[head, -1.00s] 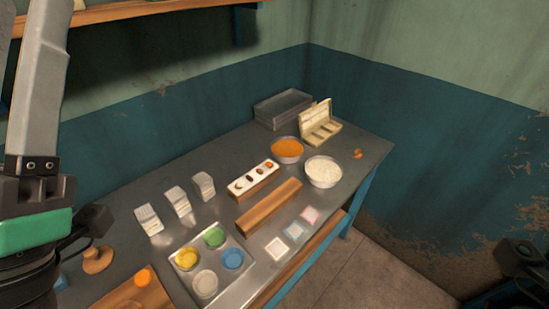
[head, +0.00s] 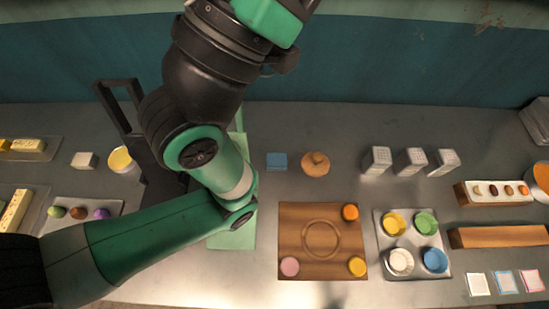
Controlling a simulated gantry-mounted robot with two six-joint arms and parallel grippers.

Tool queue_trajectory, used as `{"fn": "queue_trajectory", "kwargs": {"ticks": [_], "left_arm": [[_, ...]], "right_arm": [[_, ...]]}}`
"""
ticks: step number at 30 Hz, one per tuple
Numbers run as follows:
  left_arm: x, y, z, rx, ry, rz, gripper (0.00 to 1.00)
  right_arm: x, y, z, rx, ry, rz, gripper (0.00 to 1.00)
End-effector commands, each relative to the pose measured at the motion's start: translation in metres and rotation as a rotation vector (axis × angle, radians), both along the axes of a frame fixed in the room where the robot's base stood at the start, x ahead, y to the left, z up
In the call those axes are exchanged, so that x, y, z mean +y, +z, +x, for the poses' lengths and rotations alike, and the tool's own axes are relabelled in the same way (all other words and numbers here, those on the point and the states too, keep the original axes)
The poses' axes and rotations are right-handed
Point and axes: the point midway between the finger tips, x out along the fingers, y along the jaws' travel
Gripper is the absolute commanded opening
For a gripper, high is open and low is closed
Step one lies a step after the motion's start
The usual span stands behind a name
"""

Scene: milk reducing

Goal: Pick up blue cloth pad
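A small flat blue square (head: 277,161) lies on the table behind the wooden board, left of a round wooden knobbed piece. A pale pad with a blue border (head: 504,283) lies at the lower right, between a white pad (head: 478,284) and a pink-edged pad (head: 532,281). I cannot tell for sure which is the blue cloth pad; the blue square is the more solidly blue. My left arm crosses the left half of the view and its wrist leaves at the top edge, so its gripper is out of frame. My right gripper is not in view.
The wooden board (head: 295,215) holds several coloured discs. A metal tray (head: 411,275) with colour cups stands to its right. The knobbed wooden piece (head: 316,164) is close to the blue square. A black frame (head: 120,84) and green mat (head: 232,238) are partly behind my arm.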

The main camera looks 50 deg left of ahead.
Motion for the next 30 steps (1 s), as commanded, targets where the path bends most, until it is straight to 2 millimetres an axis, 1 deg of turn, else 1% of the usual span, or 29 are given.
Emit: {"fn": "queue_trajectory", "kwargs": {"ticks": [13, 14, 15, 17, 21, 22, 30], "left_arm": [[0.0001, 0.0001, -0.0001, 0.0, 0.0, 0.0, 0.5], [0.0001, 0.0001, -0.0001, 0.0, 0.0, 0.0, 0.54], [0.0001, 0.0001, -0.0001, 0.0, 0.0, 0.0, 0.61], [0.0001, 0.0001, -0.0001, 0.0, 0.0, 0.0, 0.72], [0.0001, 0.0001, -0.0001, 0.0, 0.0, 0.0, 0.97], [0.0001, 0.0001, -0.0001, 0.0, 0.0, 0.0, 1.0], [0.0001, 0.0, 0.0, 0.001, -0.018, -0.016, 1.0]], "right_arm": [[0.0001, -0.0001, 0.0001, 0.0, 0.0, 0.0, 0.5], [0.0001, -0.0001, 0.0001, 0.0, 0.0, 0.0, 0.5], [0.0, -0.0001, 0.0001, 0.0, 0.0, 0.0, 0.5], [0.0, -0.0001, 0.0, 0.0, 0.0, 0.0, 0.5], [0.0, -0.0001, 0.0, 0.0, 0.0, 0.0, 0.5], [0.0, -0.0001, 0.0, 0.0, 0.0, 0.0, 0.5], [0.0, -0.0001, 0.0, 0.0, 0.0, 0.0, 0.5]]}}
